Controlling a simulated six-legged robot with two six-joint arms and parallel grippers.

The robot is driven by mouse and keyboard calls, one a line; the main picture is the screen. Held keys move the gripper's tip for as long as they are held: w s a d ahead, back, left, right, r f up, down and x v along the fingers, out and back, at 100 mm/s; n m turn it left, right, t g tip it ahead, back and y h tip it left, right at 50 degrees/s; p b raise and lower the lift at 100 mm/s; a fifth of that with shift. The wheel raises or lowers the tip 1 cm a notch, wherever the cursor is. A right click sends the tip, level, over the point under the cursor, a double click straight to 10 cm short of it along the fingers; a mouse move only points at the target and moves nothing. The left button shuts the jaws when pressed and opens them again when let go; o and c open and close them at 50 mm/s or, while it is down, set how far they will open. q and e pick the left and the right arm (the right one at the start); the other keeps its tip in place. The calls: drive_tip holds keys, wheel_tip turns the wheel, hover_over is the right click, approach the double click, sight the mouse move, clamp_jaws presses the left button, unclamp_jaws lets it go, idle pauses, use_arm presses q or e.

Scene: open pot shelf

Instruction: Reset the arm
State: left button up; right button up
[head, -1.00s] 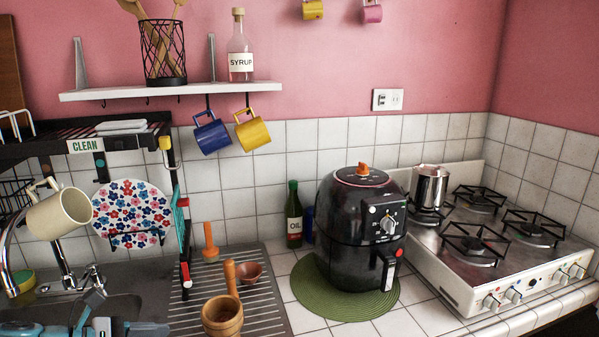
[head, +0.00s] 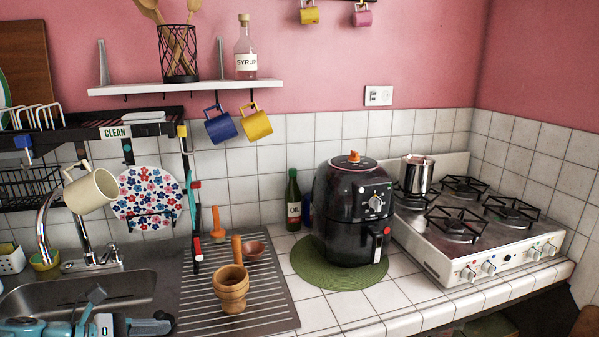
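My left arm lies along the bottom left edge of the head view, low in front of the sink. It is teal with grey and black parts, and its outer end, with my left gripper (head: 150,325), is small and partly cut off by the frame edge. I cannot make out its fingers clearly, and nothing is seen held in it. My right arm and gripper are not in view.
The sink (head: 120,287) and faucet are just beyond my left arm. A cream mug (head: 90,192) hangs at the dish rack (head: 70,132). A wooden mortar (head: 231,291) stands on the ribbed drainboard (head: 265,312). An air fryer (head: 345,225) and stove (head: 440,255) stand right.

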use_arm(q)
drive_tip(key=s+d+f+m+g, duration=0.1)
drive_tip(key=s+d+f+g, duration=0.4)
drive_tip(key=f, duration=0.5)
drive_tip(key=s+d+f+m+g, duration=0.2)
drive_tip(key=s+d+f, duration=0.2)
drive_tip(key=d+f, duration=0.45)
drive_tip(key=s+f+m+g+y, duration=0.3)
drive_tip(key=s+f+m+y, duration=0.4)
drive_tip(key=s+f+m, duration=0.8)
drive_tip(key=w+f+m+t, duration=0.1)
drive_tip(key=m+t, duration=0.1)
drive_tip(key=w+f+m+t, duration=0.1)
drive_tip(key=m, duration=0.1)
drive_tip(key=shift+f+t, duration=0.3)
drive_tip(key=shift+t, duration=0.1)
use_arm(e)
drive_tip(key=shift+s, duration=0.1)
use_arm(q)
drive_tip(key=shift+w, duration=0.1)
